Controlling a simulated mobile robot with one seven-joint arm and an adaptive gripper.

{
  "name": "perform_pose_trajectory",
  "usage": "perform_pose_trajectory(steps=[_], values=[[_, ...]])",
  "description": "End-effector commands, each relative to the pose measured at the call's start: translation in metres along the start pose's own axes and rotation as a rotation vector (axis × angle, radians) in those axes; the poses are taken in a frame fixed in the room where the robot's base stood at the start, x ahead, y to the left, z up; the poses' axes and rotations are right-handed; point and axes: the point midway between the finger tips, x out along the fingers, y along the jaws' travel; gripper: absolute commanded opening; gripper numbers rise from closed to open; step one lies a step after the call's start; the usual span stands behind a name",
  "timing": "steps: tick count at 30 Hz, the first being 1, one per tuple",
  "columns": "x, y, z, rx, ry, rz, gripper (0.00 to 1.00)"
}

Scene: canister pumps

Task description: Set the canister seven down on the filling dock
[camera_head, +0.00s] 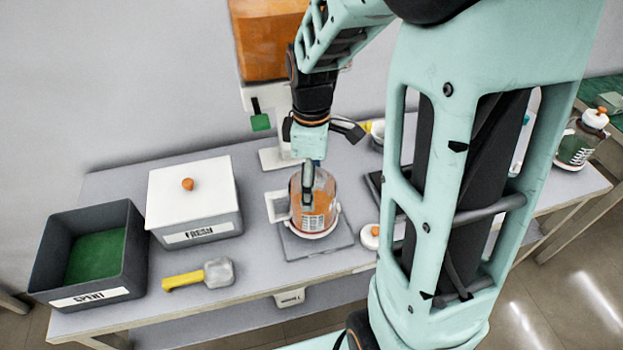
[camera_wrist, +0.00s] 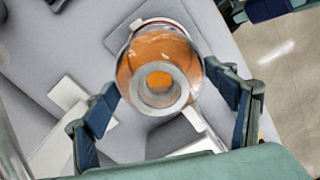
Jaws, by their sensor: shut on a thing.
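A clear canister (camera_head: 323,197) with orange contents, a white handle and a printed label stands upright over a grey square plate (camera_head: 343,239), which I take for the filling dock. I cannot tell whether its base touches the plate. No number is readable on it. My gripper (camera_head: 308,188) reaches down on it from above. In the wrist view, the canister (camera_wrist: 146,54) shows its round open neck between the two fingers of my gripper (camera_wrist: 160,82), which are shut on its sides. The fingers hide part of the canister in the head view.
A dispenser with an orange hopper (camera_head: 266,42) stands behind the canister. A white-lidded FRESH box (camera_head: 190,192), a dark SPENT bin (camera_head: 130,255) and a yellow-handled scoop (camera_head: 218,271) lie left. An orange-knobbed white lid (camera_head: 369,240) is right. Another canister (camera_head: 575,147) stands far right.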

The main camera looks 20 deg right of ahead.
Motion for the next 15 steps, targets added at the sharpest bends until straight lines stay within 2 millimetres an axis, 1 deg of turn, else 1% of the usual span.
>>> perform_pose_trajectory(steps=[11,12,15], values=[[0.0077,0.0004,-0.0001,0.0,0.0,0.001,0.29],[0.0066,0.0005,-0.0002,0.0,0.001,0.002,0.83],[0.0065,0.0004,-0.0001,0.0,0.001,0.001,0.94]])
